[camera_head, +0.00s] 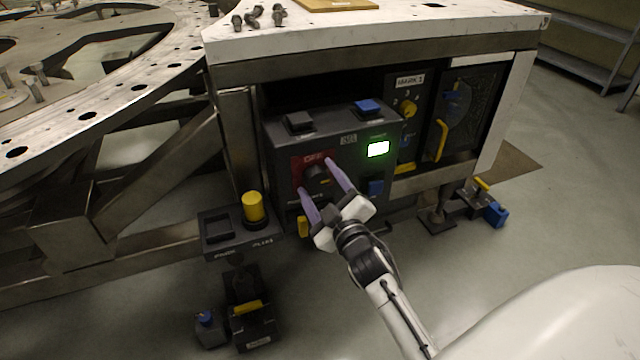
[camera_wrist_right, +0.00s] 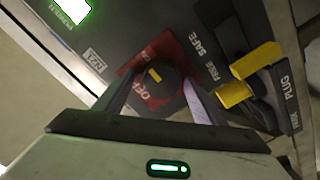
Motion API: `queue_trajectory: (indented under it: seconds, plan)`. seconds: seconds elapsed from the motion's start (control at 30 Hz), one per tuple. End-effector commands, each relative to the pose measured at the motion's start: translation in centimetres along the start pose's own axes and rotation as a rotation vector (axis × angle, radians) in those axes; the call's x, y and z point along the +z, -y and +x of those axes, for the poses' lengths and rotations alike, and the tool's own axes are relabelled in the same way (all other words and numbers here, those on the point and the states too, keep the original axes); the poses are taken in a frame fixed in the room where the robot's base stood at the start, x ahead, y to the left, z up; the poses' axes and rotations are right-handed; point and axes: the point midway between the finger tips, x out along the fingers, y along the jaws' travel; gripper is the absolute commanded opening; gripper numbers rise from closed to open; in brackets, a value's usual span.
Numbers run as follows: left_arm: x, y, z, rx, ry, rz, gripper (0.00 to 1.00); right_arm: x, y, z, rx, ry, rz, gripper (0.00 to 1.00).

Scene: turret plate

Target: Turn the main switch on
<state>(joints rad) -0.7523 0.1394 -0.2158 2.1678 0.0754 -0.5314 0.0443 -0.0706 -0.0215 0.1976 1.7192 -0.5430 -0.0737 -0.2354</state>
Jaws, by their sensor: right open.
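The main switch is a dark rotary knob (camera_head: 318,177) with a yellow mark, set on a red plate (camera_head: 302,162) on the front of a dark control box (camera_head: 281,142). The right wrist view also shows the knob (camera_wrist_right: 158,84) and the red plate (camera_wrist_right: 178,54) with "OFF" lettering. My right gripper (camera_head: 317,176) is open, with its purple fingers on either side of the knob. In the right wrist view the fingers (camera_wrist_right: 158,92) flank the knob; whether they touch it I cannot tell. My left gripper is not in view.
A lit green display (camera_head: 378,149) and a blue button (camera_head: 368,106) are on the box. A plug with a yellow cap (camera_head: 253,207) stands at the left. A second panel (camera_head: 464,110) with a yellow handle (camera_head: 441,140) is at the right. A white-topped table (camera_head: 400,25) overhangs the box.

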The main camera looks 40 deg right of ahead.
Motion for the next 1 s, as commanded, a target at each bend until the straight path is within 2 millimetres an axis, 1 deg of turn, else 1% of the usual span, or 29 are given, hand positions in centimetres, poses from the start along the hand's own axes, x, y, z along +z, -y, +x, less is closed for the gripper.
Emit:
queue_trajectory:
  seconds: [0.17, 0.3, 0.4, 0.5, 0.63, 1.0]
  plan:
    - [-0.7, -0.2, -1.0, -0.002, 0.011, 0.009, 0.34, -2.3, -2.3, 0.0, 0.002, -0.004, -0.003, 0.63]
    - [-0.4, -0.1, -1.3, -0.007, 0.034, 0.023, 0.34, -4.5, -4.5, 0.1, 0.007, -0.008, -0.003, 0.63]
    - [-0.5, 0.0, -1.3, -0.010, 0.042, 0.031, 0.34, -5.7, -5.7, 0.1, 0.005, -0.006, -0.002, 0.63]
    - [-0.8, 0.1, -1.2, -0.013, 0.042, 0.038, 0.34, -6.5, -6.4, 0.1, 0.004, -0.003, -0.001, 0.63]
    - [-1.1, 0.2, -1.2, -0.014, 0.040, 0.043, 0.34, -6.9, -6.8, 0.1, 0.002, -0.001, 0.001, 0.63]
    - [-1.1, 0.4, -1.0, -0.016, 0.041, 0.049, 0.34, -6.9, -6.8, 0.1, 0.000, 0.000, 0.001, 0.63]
